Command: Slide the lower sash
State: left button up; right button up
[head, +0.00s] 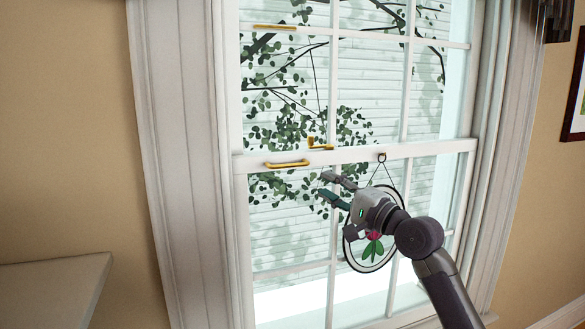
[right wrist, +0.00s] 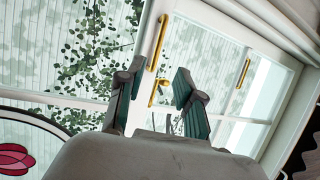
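The lower sash (head: 435,148) is a white framed window panel, its top rail level with the middle of the window. A brass handle (head: 287,163) is fixed on that rail at the left; it also shows in the right wrist view (right wrist: 157,42). A brass latch (head: 318,145) sits just above and right of it. My right gripper (head: 335,187) is open and empty, below and right of the handle and apart from it. In the right wrist view, the handle and latch appear beyond and between its fingertips (right wrist: 159,74). My left gripper is not in view.
A round ornament with a red flower (head: 347,246) hangs on the sash behind my right gripper. Another brass handle (head: 274,27) is higher up on the window. A pale ledge (head: 50,285) juts in at lower left. A dark-framed picture (head: 578,95) hangs at right.

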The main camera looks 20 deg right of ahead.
aim_at(291, 166)
jog(key=p+x, duration=0.1)
jog(key=x, duration=0.5)
jog(key=p+x, duration=0.1)
jog(key=x, duration=0.6)
jog(key=shift+w+f+p, duration=0.15)
jog(key=shift+f+p, duration=0.05)
jog(key=shift+p, duration=0.2)
grip_shut()
